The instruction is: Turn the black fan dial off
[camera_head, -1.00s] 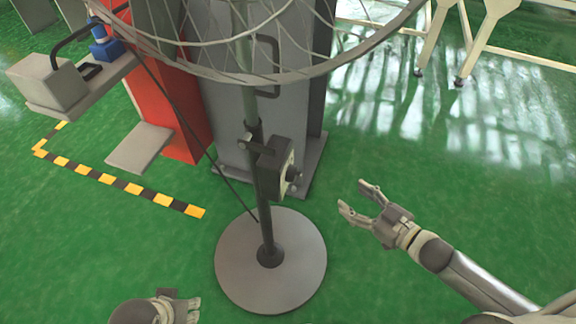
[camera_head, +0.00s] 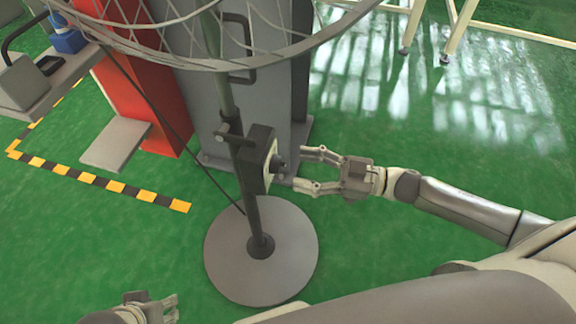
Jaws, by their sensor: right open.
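A fan stands upright on a round grey base (camera_head: 290,262), with a dark pole (camera_head: 248,190) and a wire cage (camera_head: 300,42) at the top. A dark control box (camera_head: 254,160) is fixed to the pole. The black dial (camera_head: 279,165) sticks out from the box's right face. My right gripper (camera_head: 308,171) is open just right of the dial, with one finger above and one below its level. The fingers appear short of the dial; exact contact is hard to tell. My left gripper (camera_head: 172,308) is low at the bottom edge, partly cut off, its opening unclear.
A grey and red cabinet (camera_head: 145,95) stands behind the fan. A grey shelf (camera_head: 70,75) holding a blue item (camera_head: 66,38) is at upper left. Yellow-black tape (camera_head: 105,184) marks the floor. White table legs (camera_head: 455,30) stand at upper right. Green floor is open on the right.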

